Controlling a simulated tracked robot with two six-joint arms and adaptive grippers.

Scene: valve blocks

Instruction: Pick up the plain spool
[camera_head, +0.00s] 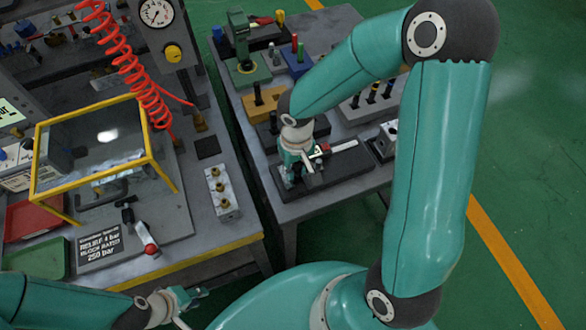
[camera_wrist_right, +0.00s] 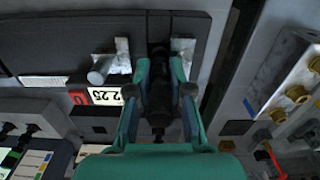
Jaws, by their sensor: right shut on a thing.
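My right gripper (camera_head: 290,178) is down at the dark block on the right-hand bench. In the right wrist view, my right gripper (camera_wrist_right: 161,105) has its two teal fingers shut on a dark, roughly cylindrical spool (camera_wrist_right: 159,78). The spool lies between the fingers, and its far part runs into a dark slot of the block (camera_wrist_right: 60,42). I cannot tell whether it is clear of the block, or make out surface marks on it. In the head view the fingers hide it. My left gripper (camera_head: 182,303) is low at the left, away from the spool; its finger opening is unclear.
A silver piece with a red part (camera_head: 322,149) lies beside my right gripper. A small label (camera_wrist_right: 104,96) is by the block. Yellow and black fixtures (camera_head: 262,103) stand behind. A yellow-framed clear guard (camera_head: 150,140) and a brass-fitted manifold (camera_head: 222,193) are on the left bench.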

